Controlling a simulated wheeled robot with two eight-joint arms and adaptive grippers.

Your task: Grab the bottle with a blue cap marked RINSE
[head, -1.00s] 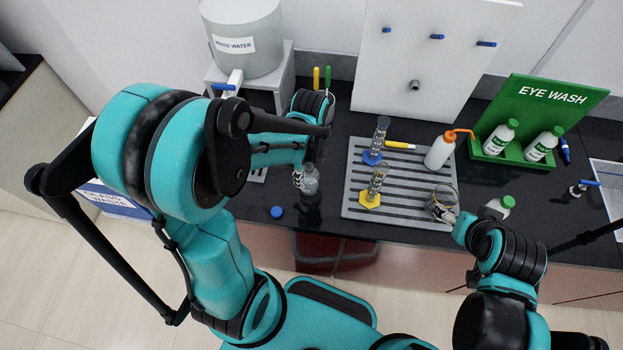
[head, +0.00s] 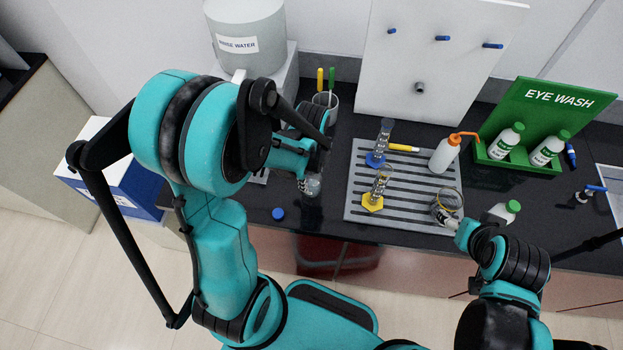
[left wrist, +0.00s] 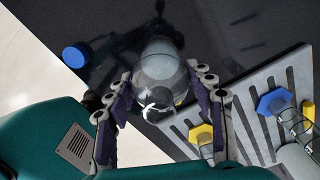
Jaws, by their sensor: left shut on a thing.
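A clear glass bottle (head: 313,187) is at the front of the dark counter, left of the drying rack. Its cap is off, and I cannot read any marking on it. My left gripper (head: 308,178) is shut around it, with one finger on each side in the left wrist view (left wrist: 163,88). I cannot tell whether the bottle touches the counter. A loose blue cap (head: 278,214) lies on the counter near the front edge; it also shows in the left wrist view (left wrist: 76,55). My right gripper (head: 455,226) is by a glass beaker, its fingers unclear.
A grey slotted rack (head: 354,196) holds blue-based and yellow-based cylinders, a wash bottle (head: 443,156) and the beaker (head: 450,199). A RINSE WATER tank (head: 244,25) stands behind my left arm. A green EYE WASH stand (head: 555,100) is at right. A blue-white bin (head: 130,195) is at left.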

